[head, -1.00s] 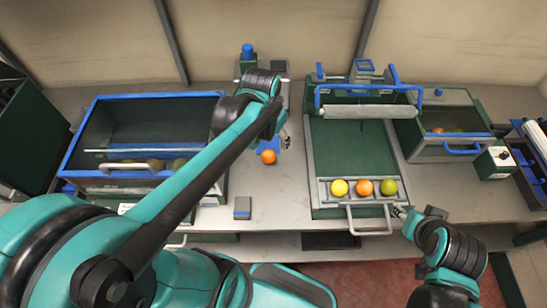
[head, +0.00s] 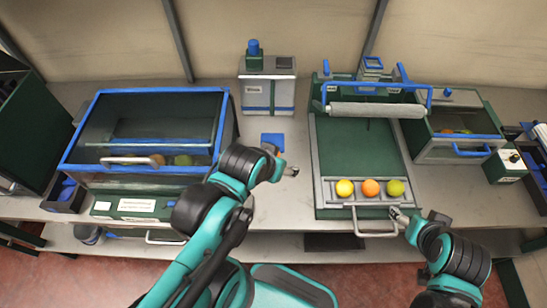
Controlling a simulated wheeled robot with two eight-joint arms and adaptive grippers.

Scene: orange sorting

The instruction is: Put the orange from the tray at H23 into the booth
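The tray (head: 327,199) at the front of the green bed holds a yellow fruit (head: 344,188), an orange (head: 370,187) and a green fruit (head: 396,187) in a row. I cannot read its label. A blue-framed, glass-fronted box (head: 212,112), possibly the booth, stands at left with dim fruit (head: 157,160) inside. My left gripper (head: 290,171) is right of the box, near a blue pad (head: 271,138); its fingers are too small to judge. My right gripper (head: 398,217) is beside the tray's front handle (head: 376,227), fingers unclear. No loose orange shows on the bench.
A grey machine (head: 267,94) with a blue knob stands behind the pad. A roller (head: 376,110) spans the bed's back. A smaller glass-lidded box (head: 458,131) with fruit and a control box (head: 507,166) stand at right. Bare bench (head: 285,210) lies between the left box and the bed.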

